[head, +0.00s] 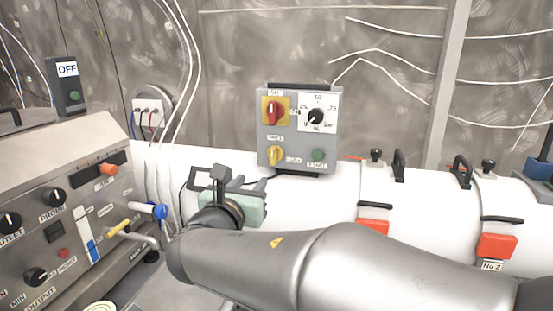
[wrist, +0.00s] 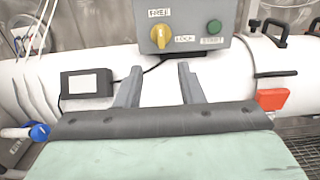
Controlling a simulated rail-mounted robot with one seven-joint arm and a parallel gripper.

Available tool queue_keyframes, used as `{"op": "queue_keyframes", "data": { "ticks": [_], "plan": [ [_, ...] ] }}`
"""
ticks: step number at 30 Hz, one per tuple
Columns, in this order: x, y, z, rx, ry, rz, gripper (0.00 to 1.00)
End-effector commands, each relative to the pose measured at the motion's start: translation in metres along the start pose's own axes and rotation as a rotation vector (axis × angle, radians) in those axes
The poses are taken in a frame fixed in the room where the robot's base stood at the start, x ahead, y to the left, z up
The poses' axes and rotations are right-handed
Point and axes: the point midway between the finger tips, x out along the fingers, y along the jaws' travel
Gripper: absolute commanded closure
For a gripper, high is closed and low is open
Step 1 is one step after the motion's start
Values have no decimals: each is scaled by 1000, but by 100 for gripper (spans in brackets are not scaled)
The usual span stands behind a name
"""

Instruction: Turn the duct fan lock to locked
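The grey control box (head: 300,130) stands on the white duct. Its lower left carries the yellow lock knob (head: 273,156), which also shows in the wrist view (wrist: 160,36). The knob's grip is upright, in line with the FREE label (wrist: 158,12) above it; the LOCK label (wrist: 185,38) is to its right. My gripper (wrist: 159,76) is open and empty. Its two fingers point toward the box, with the knob beyond and above the gap between them, apart from both. In the head view my arm partly hides the fingers.
The box also has a red switch (head: 273,112), a dial (head: 316,117) and a green START button (wrist: 214,27), close right of LOCK. A black box with a pale face (wrist: 87,83) is on the duct at left. A control console (head: 60,220) stands at far left.

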Motion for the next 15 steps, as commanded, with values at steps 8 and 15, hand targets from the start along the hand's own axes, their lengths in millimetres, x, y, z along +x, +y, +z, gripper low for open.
{"op": "queue_keyframes", "data": {
  "ticks": [8, 15],
  "plan": [
    [61, -1, 0, -1, 3, -4, 65],
    [112, -2, 0, 1, 3, -5, 65]
  ]
}}
